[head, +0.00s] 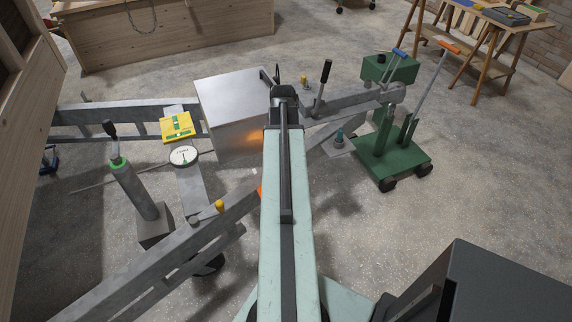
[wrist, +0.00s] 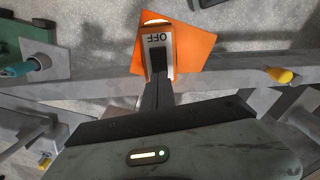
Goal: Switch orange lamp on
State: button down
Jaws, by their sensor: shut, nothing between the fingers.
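An orange plate (wrist: 195,50) with a pale switch housing marked OFF (wrist: 158,38) is at the top middle of the wrist view. A bright glow (wrist: 155,17) shows at its upper edge. My gripper (wrist: 158,62) is shut and empty, its dark fingers over the housing's dark middle. I cannot tell whether they touch it. The switch's position is hidden. In the head view only a small orange edge (head: 260,191) shows beside my arm, which hides the rest and the gripper. An orange glow shows on the metal box (head: 235,110).
Grey metal beams (head: 190,250) run on both sides of my arm. A green wheeled stand (head: 393,160) is right. Open floor lies at far right.

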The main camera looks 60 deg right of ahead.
notch_tip(320, 180, up, 4)
jog(key=p, duration=0.3)
dwell(0.3)
jog(key=w+a+r+n+p, duration=0.3)
jog(key=w+a+n, duration=0.2)
jog(key=w+a, duration=1.5)
jog(key=w+a+r+m+p, duration=0.1)
jog(key=a+r+m+p, duration=0.1)
jog(key=a, duration=2.8)
jog(key=shift+w+r+m+p, duration=0.15)
jog(key=shift+w+m+p, duration=0.2)
jog(key=shift+m, duration=0.55)
